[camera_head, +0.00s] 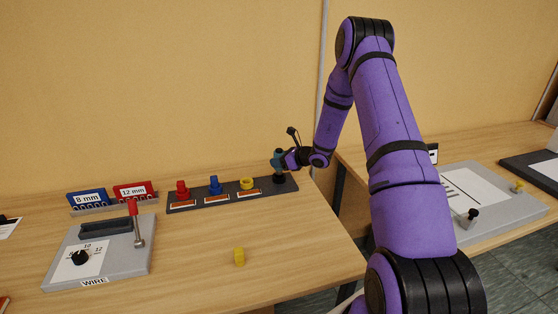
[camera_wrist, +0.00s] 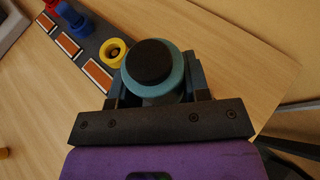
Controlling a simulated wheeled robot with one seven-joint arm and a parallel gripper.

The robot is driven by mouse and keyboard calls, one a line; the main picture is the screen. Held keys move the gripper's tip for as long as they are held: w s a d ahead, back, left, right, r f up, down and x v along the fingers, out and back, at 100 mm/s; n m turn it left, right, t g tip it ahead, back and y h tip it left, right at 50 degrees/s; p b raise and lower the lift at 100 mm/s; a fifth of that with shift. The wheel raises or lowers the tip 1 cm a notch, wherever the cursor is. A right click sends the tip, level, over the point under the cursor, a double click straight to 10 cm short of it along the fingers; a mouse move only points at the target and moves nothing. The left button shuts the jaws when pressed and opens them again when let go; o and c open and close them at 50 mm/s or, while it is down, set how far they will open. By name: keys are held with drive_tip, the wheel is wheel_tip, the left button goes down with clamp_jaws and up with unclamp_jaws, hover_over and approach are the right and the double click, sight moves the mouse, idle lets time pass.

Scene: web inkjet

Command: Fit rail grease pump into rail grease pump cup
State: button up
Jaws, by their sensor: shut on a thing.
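The rail grease pump (camera_head: 278,156) is a teal cylinder with a black top, upright at the right end of the dark rack. My gripper (camera_head: 282,161) is shut on it from the right. In the wrist view the pump (camera_wrist: 155,75) sits between the two fingers of my gripper (camera_wrist: 157,90), its black cap facing the camera. A black cup (camera_head: 279,179) stands on the rack below the pump. I cannot tell whether the pump's lower end is inside this cup. The pump hides the cup in the wrist view.
The dark rack (camera_head: 222,203) also holds a red piece (camera_head: 182,188), a blue piece (camera_head: 215,185) and an open yellow cup (camera_head: 246,184), with orange labels in front. A yellow cylinder (camera_head: 239,257) stands on the bare table. A grey WIRE panel (camera_head: 125,262) is at left.

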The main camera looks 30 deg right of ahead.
drive_tip(key=shift+f, duration=1.35)
drive_tip(key=o, duration=1.3)
drive_tip(key=v, duration=1.1)
